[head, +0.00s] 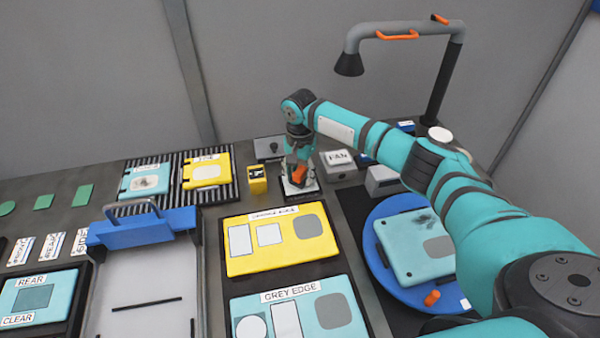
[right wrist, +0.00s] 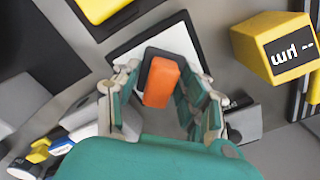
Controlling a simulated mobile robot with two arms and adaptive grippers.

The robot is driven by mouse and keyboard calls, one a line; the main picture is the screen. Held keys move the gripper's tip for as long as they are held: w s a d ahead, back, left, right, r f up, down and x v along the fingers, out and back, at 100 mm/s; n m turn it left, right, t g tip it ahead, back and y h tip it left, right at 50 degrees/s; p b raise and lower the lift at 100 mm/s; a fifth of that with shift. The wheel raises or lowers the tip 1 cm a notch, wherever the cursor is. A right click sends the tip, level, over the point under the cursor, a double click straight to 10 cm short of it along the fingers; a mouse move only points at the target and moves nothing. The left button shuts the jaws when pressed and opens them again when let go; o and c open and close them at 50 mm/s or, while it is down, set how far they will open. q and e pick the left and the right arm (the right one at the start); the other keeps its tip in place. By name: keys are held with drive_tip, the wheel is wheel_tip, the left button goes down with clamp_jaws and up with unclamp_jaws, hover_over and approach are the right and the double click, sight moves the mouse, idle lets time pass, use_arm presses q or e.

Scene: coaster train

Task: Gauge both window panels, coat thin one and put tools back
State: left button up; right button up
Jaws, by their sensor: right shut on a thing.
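My right gripper (head: 298,172) is shut on an orange-and-black block (head: 299,174), at a white pad with a dark border (head: 299,188). In the right wrist view the block (right wrist: 161,82) sits between the fingers over the white pad (right wrist: 150,38); whether it touches is hidden. A yellow gauge (head: 258,181) stands just left, its display reading "um --" in the wrist view (right wrist: 275,45). A teal panel with a dark smudge (head: 420,250) lies on the blue round turntable (head: 378,270). A teal panel (head: 145,182) and a yellow panel (head: 206,171) lie on dark slatted racks. My left gripper is out of view.
A yellow board (head: 280,258) and a teal "GREY EDGE" board (head: 345,318) lie in front of the pad. A grey tray with a blue handled bar (head: 145,230) is left of them. A white "FAN" box (head: 338,160) and lamp-like hood (head: 349,65) are at right.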

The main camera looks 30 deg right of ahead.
sight(300, 170)
drive_tip(key=shift+f, duration=0.45)
drive_tip(key=shift+s+f+p, duration=0.1)
drive_tip(key=shift+p, duration=0.4)
idle(2.3)
wheel_tip(300, 170, up, 7)
drive_tip(key=p, duration=0.8)
drive_tip(key=shift+p, duration=0.3)
drive_tip(key=shift+a, duration=0.15)
idle(0.4)
